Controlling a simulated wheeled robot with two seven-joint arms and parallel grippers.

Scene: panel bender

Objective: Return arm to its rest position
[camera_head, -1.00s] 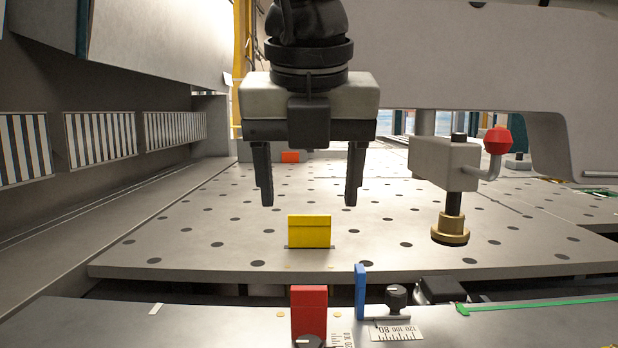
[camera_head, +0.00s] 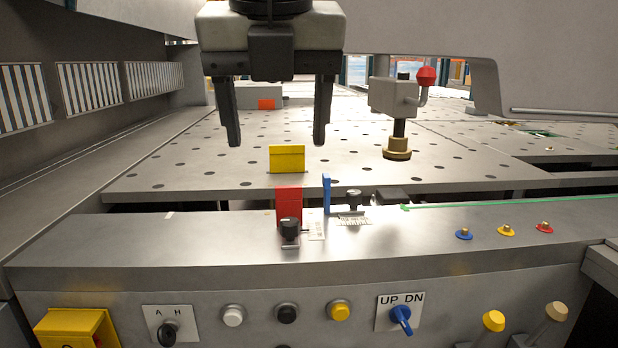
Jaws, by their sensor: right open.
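My right gripper (camera_head: 279,138) hangs from the top of the head view, fingers pointing down. Its two dark fingers are apart with nothing between them. It is above the perforated table (camera_head: 230,181). A yellow block (camera_head: 287,159) stands on the table near its front edge, below the gripper and apart from it. My left gripper does not show.
A red block (camera_head: 289,203) and a blue upright piece (camera_head: 327,193) stand on the front ledge beside a black knob (camera_head: 290,228). A clamp with a red ball (camera_head: 426,76) and brass foot (camera_head: 397,149) stands at right. Buttons and a blue switch (camera_head: 401,318) line the front panel.

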